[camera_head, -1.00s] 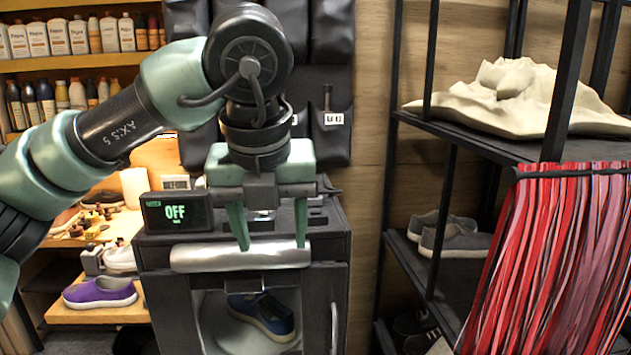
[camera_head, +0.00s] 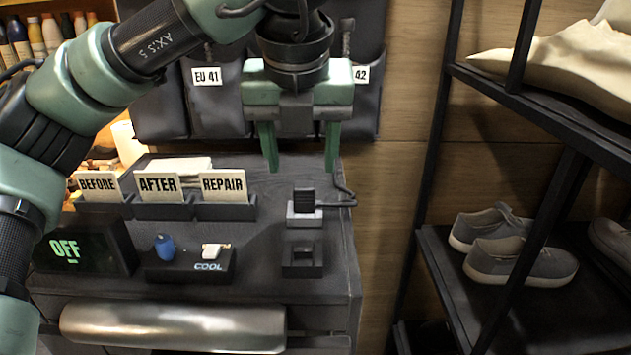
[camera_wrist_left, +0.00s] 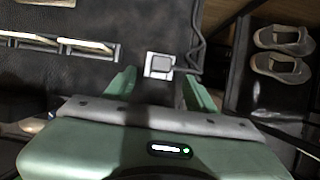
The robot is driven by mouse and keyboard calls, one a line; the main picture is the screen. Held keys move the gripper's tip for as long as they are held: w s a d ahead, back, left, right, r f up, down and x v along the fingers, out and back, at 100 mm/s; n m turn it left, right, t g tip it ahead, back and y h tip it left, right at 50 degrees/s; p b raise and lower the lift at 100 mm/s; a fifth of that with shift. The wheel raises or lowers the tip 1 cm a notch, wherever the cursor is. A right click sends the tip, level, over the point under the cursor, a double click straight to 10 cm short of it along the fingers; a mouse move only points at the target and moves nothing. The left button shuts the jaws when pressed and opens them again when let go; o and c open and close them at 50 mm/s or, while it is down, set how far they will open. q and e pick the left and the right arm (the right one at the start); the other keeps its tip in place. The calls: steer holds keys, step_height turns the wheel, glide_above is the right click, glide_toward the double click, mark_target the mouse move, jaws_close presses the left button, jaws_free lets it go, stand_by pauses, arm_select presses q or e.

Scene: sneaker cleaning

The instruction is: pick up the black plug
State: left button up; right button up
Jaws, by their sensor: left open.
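The black plug (camera_head: 304,198) is a small ribbed block seated on a light grey base (camera_head: 304,218) on top of the dark cabinet. A black cord runs from it to the right. It also shows in the left wrist view (camera_wrist_left: 160,64), beyond the fingertips. My left gripper (camera_head: 301,160) is open and empty, pointing down above the plug, with its two green fingers apart. In the left wrist view the fingers (camera_wrist_left: 158,82) stand either side of the plug's line, without touching it. My right gripper is not seen.
An empty black socket block (camera_head: 302,258) sits in front of the plug. Left of it are a COOL switch panel (camera_head: 190,264), an OFF display (camera_head: 84,246) and card holders (camera_head: 165,208). A black shelf rack (camera_head: 437,245) with grey sneakers stands at the right.

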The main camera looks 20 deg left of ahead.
mark_target(304, 187)
arm_select(q)
steer(key=shift+p+x, duration=0.5)
steer(key=shift+x, duration=0.6)
steer(key=p+x, duration=0.2)
steer(key=x, duration=0.2)
steer(key=shift+w+f, duration=0.25)
steer(key=shift+f, duration=0.2)
jaws_close()
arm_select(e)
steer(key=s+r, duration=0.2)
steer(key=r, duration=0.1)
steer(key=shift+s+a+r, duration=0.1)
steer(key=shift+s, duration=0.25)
